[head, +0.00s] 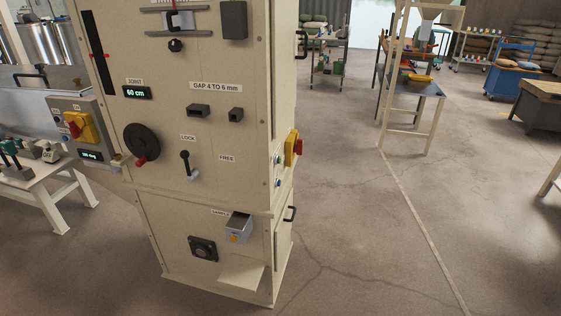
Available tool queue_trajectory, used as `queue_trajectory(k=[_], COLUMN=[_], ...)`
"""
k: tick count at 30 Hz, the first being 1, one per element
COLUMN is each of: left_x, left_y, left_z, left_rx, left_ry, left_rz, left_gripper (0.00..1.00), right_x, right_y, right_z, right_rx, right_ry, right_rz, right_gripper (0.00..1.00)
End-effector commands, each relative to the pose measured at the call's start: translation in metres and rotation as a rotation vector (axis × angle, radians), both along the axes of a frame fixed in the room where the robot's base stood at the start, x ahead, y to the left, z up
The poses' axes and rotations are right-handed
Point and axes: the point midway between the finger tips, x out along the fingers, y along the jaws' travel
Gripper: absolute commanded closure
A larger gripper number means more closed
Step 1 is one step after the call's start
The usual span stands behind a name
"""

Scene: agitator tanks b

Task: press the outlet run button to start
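A tall cream machine cabinet (215,140) stands left of centre in the head view. No label that I can read says outlet or run. Small round buttons (278,160) sit on its narrow right side, seen at a steep angle, below and left of a yellow and red rotary switch (293,147). Low on the front, a grey box (237,229) has a small yellow part; its label is too small to read surely. I cannot tell which is the outlet run button. Neither of my grippers is in view.
The front carries a black handwheel (141,143), a lock lever (187,163) and a 60 cm display (137,93). A white bench (45,185) stands at left. A wooden frame stand (411,120) is behind right. The floor right of the cabinet is clear.

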Motion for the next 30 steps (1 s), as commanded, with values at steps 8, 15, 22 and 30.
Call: queue_trajectory(k=[8, 15, 22, 30], left_x=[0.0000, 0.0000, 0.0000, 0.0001], left_y=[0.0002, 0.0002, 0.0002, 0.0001], left_z=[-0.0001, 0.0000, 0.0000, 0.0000], left_rx=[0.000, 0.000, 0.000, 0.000], left_ry=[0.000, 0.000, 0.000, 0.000], left_rz=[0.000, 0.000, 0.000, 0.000], left_gripper=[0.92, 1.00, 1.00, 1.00], right_x=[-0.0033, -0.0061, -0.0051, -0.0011], right_y=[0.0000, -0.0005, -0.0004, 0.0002], right_z=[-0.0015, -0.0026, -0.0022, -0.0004], right_rx=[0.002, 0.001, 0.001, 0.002], right_ry=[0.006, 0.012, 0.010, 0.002], right_rz=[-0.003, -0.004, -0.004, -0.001], right_gripper=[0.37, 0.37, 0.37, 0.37])
